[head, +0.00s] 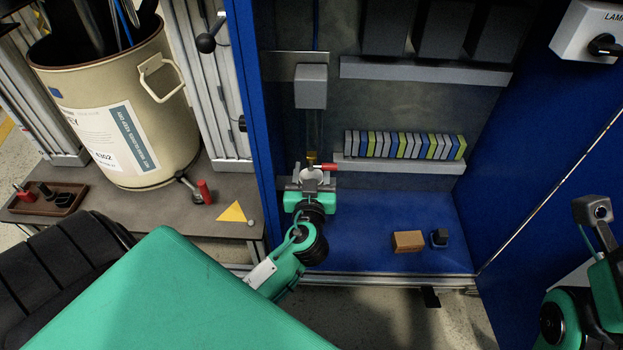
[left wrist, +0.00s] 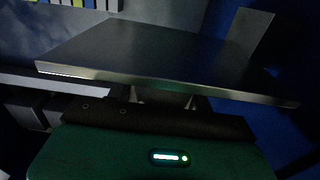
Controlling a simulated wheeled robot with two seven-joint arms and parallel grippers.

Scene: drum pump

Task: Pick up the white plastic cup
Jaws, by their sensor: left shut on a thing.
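My left gripper (head: 311,182) reaches into the blue cabinet, below a brass-coloured tap with a red handle (head: 327,167). It is shut on a small whitish rounded thing, which looks like the white plastic cup (head: 313,174). The cup is mostly hidden by the gripper, and I cannot tell whether it touches the tap. In the left wrist view a broad dark grey plate crosses the middle above my green hand, and no cup can be made out. Part of my right arm shows at the right edge of the head view, without its fingertips.
A grey box (head: 311,86) hangs above the tap. A shelf (head: 398,168) holds a row of coloured boxes. A brown block (head: 408,241) and a small dark object (head: 439,238) sit on the blue cabinet floor. A beige drum (head: 115,105) stands on the bench at left.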

